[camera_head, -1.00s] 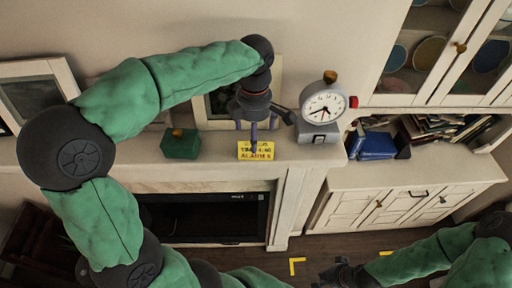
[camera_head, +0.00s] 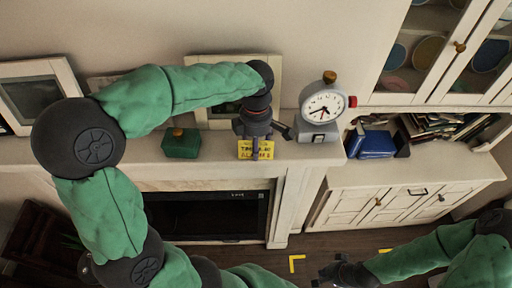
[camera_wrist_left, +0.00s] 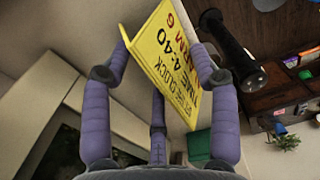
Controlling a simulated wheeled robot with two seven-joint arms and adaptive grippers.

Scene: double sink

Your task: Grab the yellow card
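The yellow card (camera_head: 256,150) with dark printed lines stands at the front of the white mantel (camera_head: 225,158). My left gripper (camera_head: 254,148) reaches down over it, and its fingers partly cover the print. In the left wrist view the yellow card (camera_wrist_left: 178,55) is tilted between the spread purple fingers of my left gripper (camera_wrist_left: 163,45). One finger is on each side and a third is below it. The gripper looks open; contact at the fingertips is unclear. My right gripper (camera_head: 328,274) is low at the bottom, away from the card, too dark to read.
A picture frame (camera_head: 218,112) leans behind. Blue books (camera_head: 376,145) lie on the lower cabinet at right.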

